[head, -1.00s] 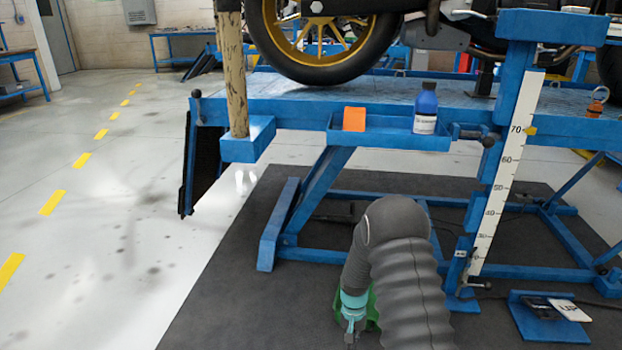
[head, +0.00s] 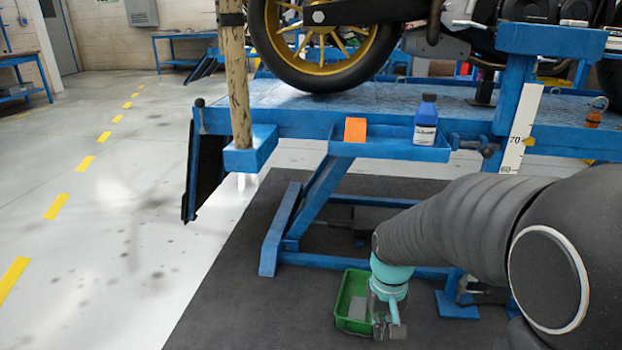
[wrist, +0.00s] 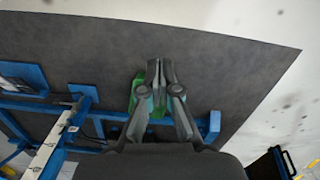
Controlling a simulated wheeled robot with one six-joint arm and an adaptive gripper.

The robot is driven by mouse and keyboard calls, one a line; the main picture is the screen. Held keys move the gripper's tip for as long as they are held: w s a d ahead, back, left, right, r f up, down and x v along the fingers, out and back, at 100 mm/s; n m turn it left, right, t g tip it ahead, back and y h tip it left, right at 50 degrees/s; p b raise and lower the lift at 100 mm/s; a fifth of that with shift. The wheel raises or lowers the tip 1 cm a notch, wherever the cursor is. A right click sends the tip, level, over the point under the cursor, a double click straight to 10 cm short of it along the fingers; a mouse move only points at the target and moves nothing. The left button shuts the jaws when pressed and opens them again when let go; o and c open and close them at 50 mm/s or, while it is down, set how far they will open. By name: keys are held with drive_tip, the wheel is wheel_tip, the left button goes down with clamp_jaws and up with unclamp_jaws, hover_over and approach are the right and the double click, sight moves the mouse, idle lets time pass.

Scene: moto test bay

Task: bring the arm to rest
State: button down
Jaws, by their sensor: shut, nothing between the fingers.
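My gripper (head: 388,325) hangs low at the end of my grey-sleeved arm, in front of the blue motorcycle lift, pointing down. In the wrist view its fingers (wrist: 154,75) are together with nothing seen between them. The arm comes in from the right of the head view and bends down at a teal wrist joint. A green bin (head: 352,300) stands on the dark mat just behind and left of the gripper; the gripper covers part of it in both views.
The blue lift (head: 290,117) carries a motorcycle (head: 330,45). A white scale (head: 520,130) stands on the lift post. The dark mat (head: 240,290) and pale floor at left are clear.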

drive_tip(key=s+r+t+p, duration=0.2)
drive_tip(key=s+r, duration=0.4)
drive_tip(key=r, duration=0.3)
drive_tip(key=s+d+r+t+p, duration=0.1)
drive_tip(key=s+r+t, duration=0.3)
drive_tip(key=r, duration=0.6)
drive_tip(key=s+p, duration=0.1)
drive_tip(key=s, duration=0.1)
drive_tip(key=shift+s+d+r, duration=0.2)
drive_tip(key=shift+s+r, duration=0.05)
drive_tip(key=shift+s, duration=0.15)
